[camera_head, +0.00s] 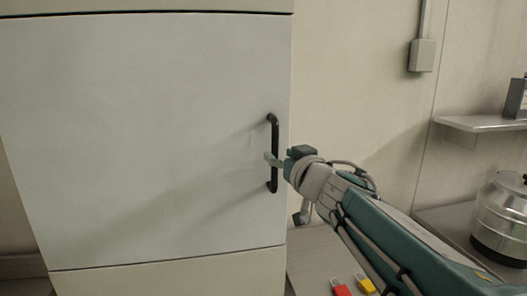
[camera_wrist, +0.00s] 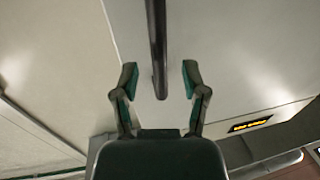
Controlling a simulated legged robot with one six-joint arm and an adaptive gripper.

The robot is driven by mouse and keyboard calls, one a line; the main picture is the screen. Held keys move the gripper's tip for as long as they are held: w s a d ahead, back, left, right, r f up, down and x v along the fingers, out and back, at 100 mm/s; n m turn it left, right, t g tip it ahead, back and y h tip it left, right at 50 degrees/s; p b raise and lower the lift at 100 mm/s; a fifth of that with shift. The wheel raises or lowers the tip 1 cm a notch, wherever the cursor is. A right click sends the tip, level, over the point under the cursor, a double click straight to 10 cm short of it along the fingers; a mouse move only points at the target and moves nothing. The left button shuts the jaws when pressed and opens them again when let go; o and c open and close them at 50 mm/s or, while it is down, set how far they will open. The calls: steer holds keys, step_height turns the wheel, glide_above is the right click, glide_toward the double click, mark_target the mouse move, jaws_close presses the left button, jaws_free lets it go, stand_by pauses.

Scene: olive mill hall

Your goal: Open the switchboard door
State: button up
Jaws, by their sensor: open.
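The switchboard door (camera_head: 150,140) is a large pale panel that looks shut in its cabinet frame. A black vertical bar handle (camera_head: 274,135) is fixed near its right edge. My gripper (camera_head: 273,160) is at the handle's middle in the head view. In the wrist view, my gripper (camera_wrist: 159,80) is open, with one finger on each side of the handle (camera_wrist: 157,40). Gaps show between the handle and both fingers. The handle's lower end lies between the fingertips there. In the head view the far finger is largely hidden.
A red padlock (camera_head: 340,287) and a yellow padlock (camera_head: 365,284) lie low on a surface right of the cabinet. A metal pot (camera_head: 502,215) stands at far right below a shelf (camera_head: 484,123). A grey wall box (camera_head: 422,55) is above. An orange-lettered label (camera_wrist: 250,124) shows in the wrist view.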

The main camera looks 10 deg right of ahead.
mark_target(277, 153)
steer(key=shift+w+a, duration=0.2)
steer(key=shift+w, duration=0.65)
steer(key=shift+w+a, duration=0.15)
steer(key=shift+w, duration=0.65)
steer(key=shift+c, duration=0.4)
jaws_close()
steer(key=shift+s+d, duration=0.1)
